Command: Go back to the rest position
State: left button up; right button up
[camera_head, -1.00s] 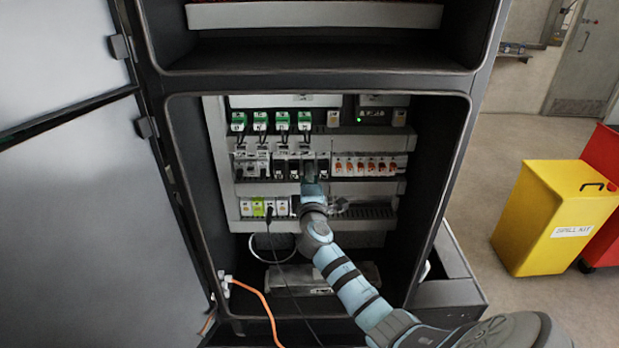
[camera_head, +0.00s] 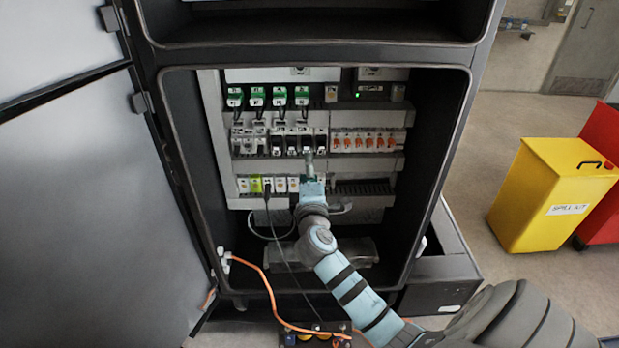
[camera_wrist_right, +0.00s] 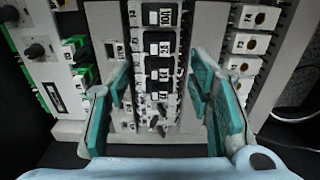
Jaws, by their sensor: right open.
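My right arm reaches from the lower right into the open cabinet (camera_head: 185,170). My right gripper (camera_head: 309,162) is in front of the panel, just below the row of black and white breakers (camera_head: 292,143). In the right wrist view the teal fingers of my gripper (camera_wrist_right: 160,95) stand wide apart with nothing between them. The column of breakers (camera_wrist_right: 162,50) lies behind the gap, apart from the fingers. My left gripper is not in view.
The cabinet door (camera_head: 90,200) stands open on the left. An orange cable (camera_head: 266,284) and a black cable hang low in the cabinet. A row of orange-marked modules (camera_head: 366,142) sits right of the breakers. A yellow spill kit bin (camera_head: 550,200) stands on the floor at right.

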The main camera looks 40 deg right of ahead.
jog(key=s+a+f+m+g+y, duration=0.1)
jog(key=a+f+y, duration=0.2)
jog(key=f, duration=0.7)
jog(key=s+a+f+m+g+y, duration=0.1)
jog(key=s+a+f+m+y, duration=0.2)
jog(key=f, duration=0.7)
jog(key=s+a+f+m+g+y, duration=0.15)
jog(key=s+f, duration=0.25)
jog(key=f, duration=0.4)
jog(key=s+a+f+g, duration=0.2)
jog(key=s+f+g, duration=0.15)
jog(key=f, duration=0.45)
jog(key=s+a+f+m+g, duration=0.1)
jog(key=s+f, duration=0.4)
jog(key=s, duration=0.7)
jog(key=s+a+f+m+g+y, duration=0.1)
jog(key=s+f, duration=0.4)
jog(key=s, duration=0.6)
jog(key=s+a+f+m+g+y, duration=0.1)
jog(key=s+f+m+g, duration=0.2)
jog(key=s, duration=0.9)
notch_tip(320, 180, down, 3)
jog(key=shift+s+a+g, duration=0.35)
jog(key=shift+g, duration=0.45)
jog(key=shift+c, duration=0.5)
